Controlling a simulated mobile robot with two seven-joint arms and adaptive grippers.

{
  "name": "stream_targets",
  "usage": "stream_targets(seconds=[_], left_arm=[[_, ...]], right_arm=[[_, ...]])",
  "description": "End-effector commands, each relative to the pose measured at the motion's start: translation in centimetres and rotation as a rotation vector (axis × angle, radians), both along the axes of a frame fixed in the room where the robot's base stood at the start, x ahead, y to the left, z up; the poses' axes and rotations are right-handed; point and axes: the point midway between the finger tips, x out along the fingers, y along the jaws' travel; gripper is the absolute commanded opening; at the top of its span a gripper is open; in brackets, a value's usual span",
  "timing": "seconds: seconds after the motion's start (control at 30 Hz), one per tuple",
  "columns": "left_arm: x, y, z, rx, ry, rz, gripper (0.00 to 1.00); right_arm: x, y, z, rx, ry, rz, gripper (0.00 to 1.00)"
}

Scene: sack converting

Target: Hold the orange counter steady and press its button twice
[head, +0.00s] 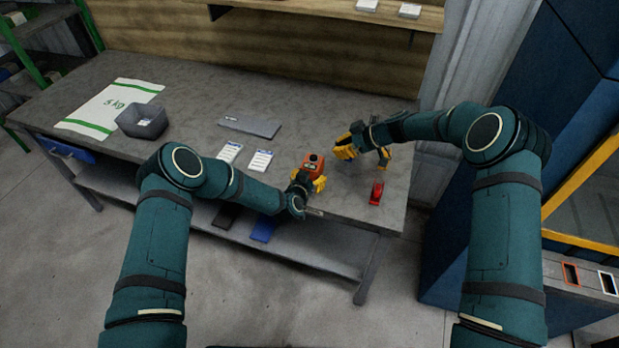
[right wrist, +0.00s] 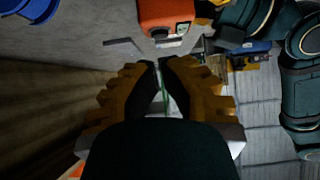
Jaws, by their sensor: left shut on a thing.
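The orange counter (head: 313,162) stands near the front edge of the grey table, with a dark round spot on top and a display on its front. It also shows at the top of the right wrist view (right wrist: 166,15). My left gripper (head: 307,182) is shut on the counter from the front, its yellow fingers at the sides. My right gripper (head: 345,149) is to the right of and behind the counter, apart from it. In the right wrist view its fingertips (right wrist: 161,64) come together with nothing seen between them.
A red object (head: 376,193) lies right of the counter. Two white cards (head: 260,162) and a flat grey piece (head: 249,127) lie left of it. A grey bin (head: 142,121) and a printed sack (head: 110,107) are farther left. A yellow-and-black object (head: 384,157) is beside my right gripper.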

Motion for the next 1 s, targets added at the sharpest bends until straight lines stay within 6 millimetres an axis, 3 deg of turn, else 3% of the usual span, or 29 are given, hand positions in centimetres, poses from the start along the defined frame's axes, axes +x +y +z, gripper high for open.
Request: stream_targets(seconds=[0.23,0.27,0.3,0.47,0.8,1.0], left_arm=[[0.0,0.0,-0.1,0.0,0.002,-0.001,0.21],[0.0,0.0,-0.1,0.001,0.002,0.0,0.21],[0.0,0.0,-0.1,0.001,0.002,0.0,0.21],[0.0,0.0,-0.1,0.0,0.002,-0.001,0.21],[0.0,0.0,-0.1,0.0,0.002,-0.001,0.21],[0.0,0.0,-0.1,0.001,0.002,0.0,0.21]], right_arm=[[0.0,0.0,0.0,0.0,0.0,0.0,0.0],[0.0,0.0,0.0,0.0,0.0,0.0,0.05],[0.0,0.0,0.0,0.0,-0.001,-0.001,0.0],[0.8,0.9,0.4,-0.008,-0.03,-0.032,0.0],[5.7,5.3,3.4,-0.115,-0.206,-0.322,0.0],[6.7,6.7,4.9,-0.236,-0.258,-0.517,0.0]])
